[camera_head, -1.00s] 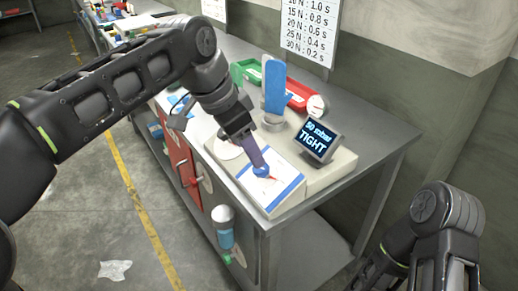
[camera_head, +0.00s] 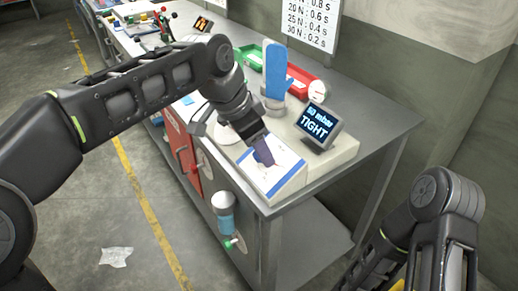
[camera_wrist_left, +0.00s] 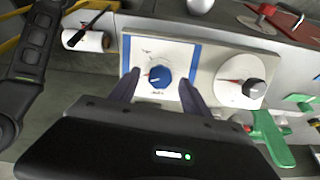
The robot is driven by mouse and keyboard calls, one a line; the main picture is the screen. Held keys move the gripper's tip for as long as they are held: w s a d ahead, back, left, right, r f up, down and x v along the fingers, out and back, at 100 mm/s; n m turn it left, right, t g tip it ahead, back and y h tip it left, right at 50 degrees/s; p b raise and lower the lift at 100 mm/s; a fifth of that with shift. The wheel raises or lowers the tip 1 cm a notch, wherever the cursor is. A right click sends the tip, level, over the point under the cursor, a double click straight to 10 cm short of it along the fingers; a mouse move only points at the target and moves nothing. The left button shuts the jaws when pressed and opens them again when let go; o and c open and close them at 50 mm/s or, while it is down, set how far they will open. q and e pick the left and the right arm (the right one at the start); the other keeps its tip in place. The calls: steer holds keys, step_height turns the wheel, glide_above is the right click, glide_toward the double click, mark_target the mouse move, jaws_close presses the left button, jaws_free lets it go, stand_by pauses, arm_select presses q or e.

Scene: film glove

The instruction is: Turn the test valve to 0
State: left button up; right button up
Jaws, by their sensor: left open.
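The blue knob (camera_wrist_left: 158,77) sits on a white sloped panel (camera_wrist_left: 155,48) with blue side stripes, a small red mark showing at its left. I cannot read the scale figures, nor tell which knob the task calls the test valve. My left gripper (camera_head: 265,153) is over this panel in the head view and hides most of the knob. In the left wrist view its open fingers stand either side of the knob, apart from it. A second, black knob (camera_wrist_left: 254,88) with a red pointer is on a round white plate to the right. My right gripper is out of view.
A small display (camera_head: 318,125) reads "50 mbar TIGHT". A blue glove (camera_head: 274,70) stands upright behind the panel. Green (camera_head: 250,56) and red (camera_head: 300,82) trays lie near the wall.

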arm_select(q)
steer(key=shift+w+d+f, duration=0.15)
steer(key=shift+f, duration=0.4)
jaws_close()
